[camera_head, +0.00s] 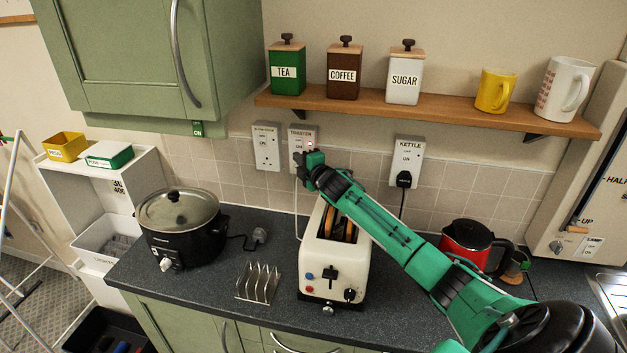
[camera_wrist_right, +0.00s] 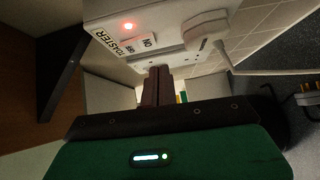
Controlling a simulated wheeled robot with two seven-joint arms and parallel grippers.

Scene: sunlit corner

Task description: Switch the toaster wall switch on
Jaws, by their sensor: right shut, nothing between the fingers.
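The toaster wall switch (camera_head: 302,134) is a white socket plate labelled TOASTER, on the tiled wall behind the toaster. In the right wrist view the plate (camera_wrist_right: 165,32) shows OFF and ON marks, a glowing red light and a white plug with a cord. My right gripper (camera_head: 302,164) is shut and empty at the lower part of the plate. Its dark fingertips (camera_wrist_right: 158,72) are together right by the plate's edge; I cannot tell whether they touch it. The gripper hides part of the plate in the head view. My left gripper is not in view.
The white toaster (camera_head: 314,268) stands below my right arm, with a toast rack (camera_head: 258,284) and slow cooker (camera_head: 180,225) to its left. A red kettle (camera_head: 466,243) is to its right. Other sockets (camera_head: 266,147) (camera_head: 407,161) flank the switch. A shelf (camera_head: 420,112) runs above.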

